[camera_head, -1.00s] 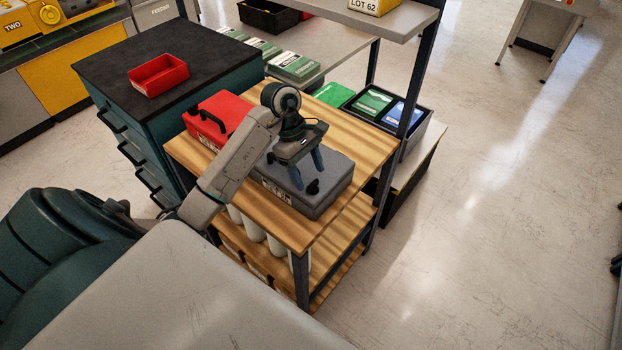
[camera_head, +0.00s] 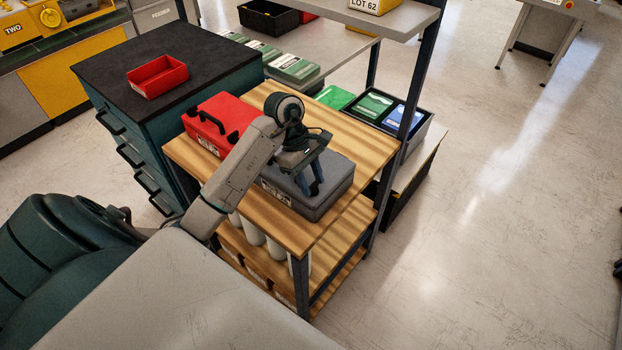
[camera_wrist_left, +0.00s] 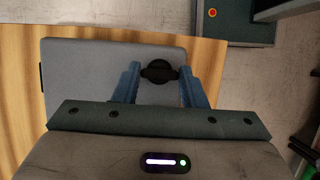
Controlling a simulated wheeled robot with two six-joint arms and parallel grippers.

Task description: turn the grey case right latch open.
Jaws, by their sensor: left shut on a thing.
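The grey case (camera_head: 330,172) lies flat on the wooden bench top, with a label on its front side. Its lid also shows in the left wrist view (camera_wrist_left: 85,75). My left gripper (camera_head: 314,188) reaches down onto the case's right part. In the left wrist view its blue fingers (camera_wrist_left: 160,82) stand on either side of a black latch knob (camera_wrist_left: 160,71) and are shut on it. The knob's bar lies crosswise between the fingers. In the head view the knob is hidden by the fingers. My right gripper is not in view.
A red case (camera_head: 218,108) with a black handle lies left of the grey case. The wooden bench (camera_head: 360,128) has a dark upright post at its right. A red tray (camera_head: 158,76) sits on the dark cabinet. A black bin (camera_head: 424,122) holds green and blue boxes behind.

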